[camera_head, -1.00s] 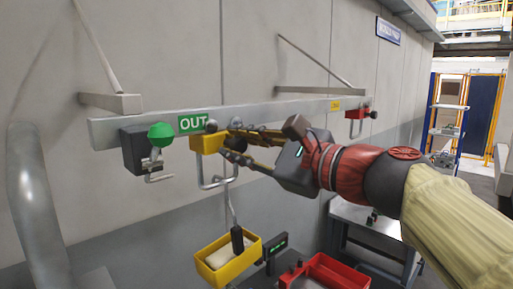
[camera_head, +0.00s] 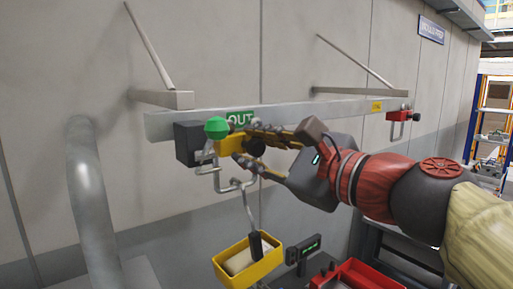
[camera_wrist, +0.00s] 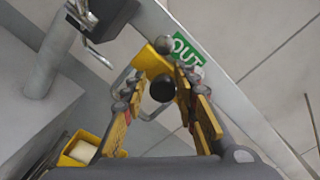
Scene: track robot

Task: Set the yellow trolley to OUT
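The yellow trolley (camera_head: 230,147) hangs at the left end of the grey rail, just below the green OUT sign (camera_head: 240,118). It sits close beside the dark block (camera_head: 190,144) with the green knob (camera_head: 216,127); I cannot tell if they touch. The trolley also shows in the wrist view (camera_wrist: 150,62). My gripper (camera_head: 256,147) has its fingers apart, one on each side of the trolley's black ball knob (camera_wrist: 163,88). Contact with the knob is unclear.
The rail (camera_head: 330,109) runs along a panelled wall on brackets. A red trolley (camera_head: 398,114) hangs near its right end, beside a yellow label (camera_head: 377,107). A red bin (camera_head: 360,277) and a small display (camera_head: 303,249) are below. A grey pipe (camera_head: 92,210) stands at left.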

